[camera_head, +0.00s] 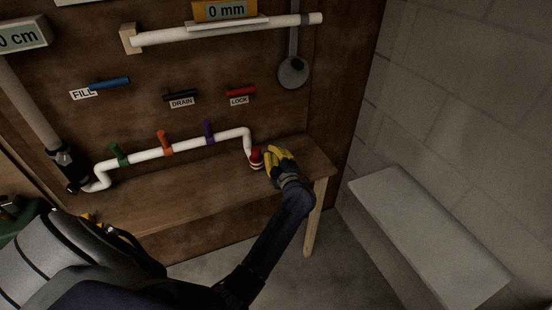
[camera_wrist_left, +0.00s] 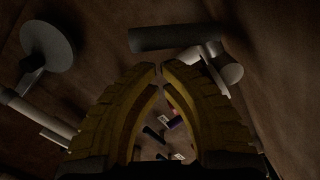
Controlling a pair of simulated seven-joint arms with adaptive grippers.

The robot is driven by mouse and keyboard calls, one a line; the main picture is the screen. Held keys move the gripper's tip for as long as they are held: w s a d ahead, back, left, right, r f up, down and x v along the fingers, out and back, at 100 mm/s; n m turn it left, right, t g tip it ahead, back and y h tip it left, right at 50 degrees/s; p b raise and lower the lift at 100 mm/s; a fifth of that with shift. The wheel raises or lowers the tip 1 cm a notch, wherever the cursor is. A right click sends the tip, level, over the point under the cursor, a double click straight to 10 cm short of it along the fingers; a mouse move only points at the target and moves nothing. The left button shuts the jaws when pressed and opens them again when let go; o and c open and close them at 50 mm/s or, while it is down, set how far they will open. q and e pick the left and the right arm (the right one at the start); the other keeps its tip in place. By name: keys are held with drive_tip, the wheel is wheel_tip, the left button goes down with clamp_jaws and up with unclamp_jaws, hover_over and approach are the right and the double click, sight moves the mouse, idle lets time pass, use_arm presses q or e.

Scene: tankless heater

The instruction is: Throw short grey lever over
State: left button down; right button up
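My left gripper (camera_head: 278,160) is at the right end of the wooden bench, just right of the red-banded end of the white pipe (camera_head: 243,135). In the left wrist view, its yellow fingers (camera_wrist_left: 161,68) come together at the tips with nothing seen between them. A short grey bar (camera_wrist_left: 160,38), perhaps the short grey lever, lies beyond the fingertips beside a pale fitting (camera_wrist_left: 225,68). It appears apart from the fingers, though the view is dark. I cannot make out this lever in the head view. My right gripper cannot be identified in either view.
Green (camera_head: 119,153), orange (camera_head: 165,142) and purple (camera_head: 209,131) levers stand on the white pipe. Blue (camera_head: 109,84), black (camera_head: 181,95) and red (camera_head: 241,91) handles are on the board. A round grey paddle (camera_head: 293,72) hangs above. A grey slab (camera_head: 430,235) is at right.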

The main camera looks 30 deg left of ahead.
use_arm(q)
drive_tip(key=shift+w+a, duration=0.25)
drive_tip(key=shift+a, duration=0.1)
drive_tip(key=shift+d, duration=0.1)
drive_tip(key=shift+w+d+m, duration=0.1)
drive_tip(key=shift+w+m, duration=0.05)
drive_tip(key=shift+m, duration=0.15)
drive_tip(key=shift+w+d+m, duration=0.1)
drive_tip(key=shift+w+m, duration=0.1)
drive_tip(key=shift+m, duration=0.1)
